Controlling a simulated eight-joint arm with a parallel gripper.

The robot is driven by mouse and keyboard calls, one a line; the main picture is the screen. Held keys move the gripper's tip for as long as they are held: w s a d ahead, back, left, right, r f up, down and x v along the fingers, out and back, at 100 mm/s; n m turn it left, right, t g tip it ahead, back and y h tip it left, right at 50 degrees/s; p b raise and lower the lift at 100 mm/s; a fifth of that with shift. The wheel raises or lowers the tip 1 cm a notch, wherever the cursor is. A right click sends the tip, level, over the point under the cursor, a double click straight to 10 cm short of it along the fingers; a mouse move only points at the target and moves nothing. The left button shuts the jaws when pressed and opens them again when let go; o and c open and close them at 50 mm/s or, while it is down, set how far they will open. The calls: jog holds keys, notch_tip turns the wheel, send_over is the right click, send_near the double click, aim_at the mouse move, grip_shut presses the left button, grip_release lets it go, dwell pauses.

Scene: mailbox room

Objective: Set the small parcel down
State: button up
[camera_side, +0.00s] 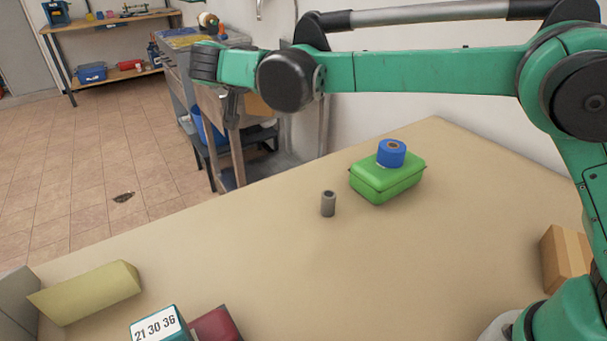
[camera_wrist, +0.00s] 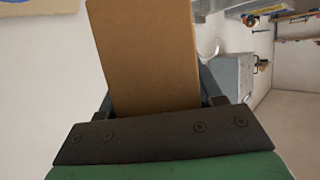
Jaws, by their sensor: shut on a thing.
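The small parcel (camera_wrist: 150,50) is a plain brown cardboard block in the wrist view. It stands up between the dark fingers of my gripper (camera_wrist: 160,98), which is shut on it. The fingertips are largely hidden by the parcel. In the side view my green arm reaches left across the top, and its dark wrist end is up in the air, well above the table level. A brown patch under the arm there may be the parcel, but I cannot tell for sure.
The beige table (camera_side: 250,270) holds a green box (camera_side: 385,183) with a blue roll (camera_side: 391,153) on top, a grey cylinder (camera_side: 328,204), a yellow wedge (camera_side: 88,292), a teal box (camera_side: 160,325), a red item (camera_side: 216,326) and a cardboard box (camera_side: 566,262). Its middle is clear.

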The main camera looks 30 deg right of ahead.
jog(key=shift+s+a+f, duration=0.1)
jog(key=shift+a+f, duration=0.05)
jog(key=shift+a, duration=0.45)
jog(key=shift+s+a+f, duration=0.1)
jog(key=shift+a+f, duration=0.05)
jog(key=shift+a, duration=0.4)
jog(key=shift+f, duration=9.7)
jog(key=shift+f, duration=0.15)
jog(key=o, duration=1.3)
jog(key=shift+o, duration=0.2)
